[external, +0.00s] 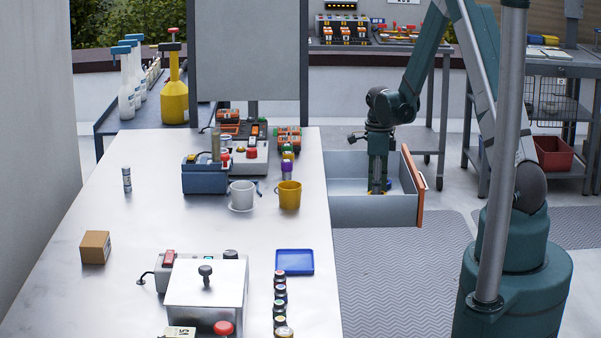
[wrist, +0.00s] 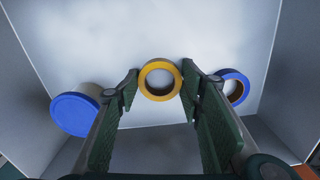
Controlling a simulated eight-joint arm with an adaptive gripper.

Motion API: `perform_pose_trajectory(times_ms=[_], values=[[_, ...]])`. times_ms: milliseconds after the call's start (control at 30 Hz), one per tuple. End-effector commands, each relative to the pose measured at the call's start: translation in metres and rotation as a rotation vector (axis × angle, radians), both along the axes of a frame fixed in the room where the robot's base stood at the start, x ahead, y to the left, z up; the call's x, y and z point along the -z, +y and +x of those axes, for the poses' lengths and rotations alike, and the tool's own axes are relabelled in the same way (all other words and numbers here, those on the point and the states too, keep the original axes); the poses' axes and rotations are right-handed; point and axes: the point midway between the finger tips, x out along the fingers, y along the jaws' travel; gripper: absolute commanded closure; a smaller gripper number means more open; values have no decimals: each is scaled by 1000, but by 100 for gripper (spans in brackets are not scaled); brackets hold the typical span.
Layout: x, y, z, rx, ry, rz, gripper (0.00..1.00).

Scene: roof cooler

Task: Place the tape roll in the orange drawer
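A yellow tape roll (wrist: 143,80) shows ring-side up between the tips of my gripper (wrist: 160,82) in the wrist view. The fingers are spread about the roll's width, with a tip close to each side. I cannot tell whether they press on it or whether the roll rests on the floor. My gripper (external: 377,190) reaches down into the open orange-fronted drawer (external: 421,190), and a bit of yellow shows at its tips. A blue roll (wrist: 245,87) lies to the right inside the drawer, and a round blue-topped item (wrist: 74,114) lies to the left.
The drawer's grey walls (external: 370,212) surround my gripper closely. The white table (external: 110,215) to the left holds a yellow mug (external: 289,195), a white mug (external: 242,195), a blue tray (external: 294,262) and a cardboard box (external: 95,247). A post (external: 497,200) stands at the right.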

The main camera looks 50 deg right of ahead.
Motion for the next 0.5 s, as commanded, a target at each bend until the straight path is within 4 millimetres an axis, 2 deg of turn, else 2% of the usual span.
perform_pose_trajectory(times_ms=[33,100,500], values=[[0,0,0,0,0,0,55],[0,0,0,0,0,0,48],[-2,0,0,0,0,0,48]])
